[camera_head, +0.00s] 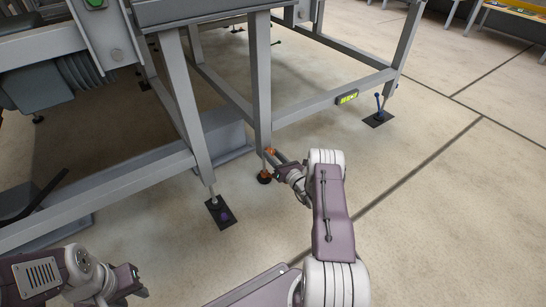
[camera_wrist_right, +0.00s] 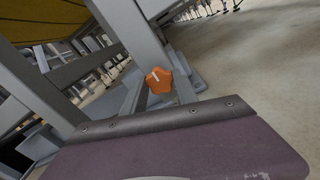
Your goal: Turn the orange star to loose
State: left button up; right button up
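The orange star (camera_head: 269,151) is a small knob low on the grey frame's leg, above a dark round foot. In the right wrist view the orange star (camera_wrist_right: 159,80) shows a short white mark on its face. My right gripper (camera_head: 277,158) is at the star, reaching in from the right. In the wrist view, the right gripper's two grey fingers (camera_wrist_right: 160,92) stand apart on either side of the star. I cannot tell whether they touch it. My left gripper (camera_head: 133,283) is at the lower left, far from the star, and its fingers are too small to read.
The grey metal frame (camera_head: 262,75) rises just behind the star, with a low crossbar (camera_head: 320,104) to the right. A foot plate with a purple knob (camera_head: 224,214) and one with a blue lever (camera_head: 379,116) stand on the floor. Floor at right is clear.

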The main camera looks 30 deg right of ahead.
grip_shut()
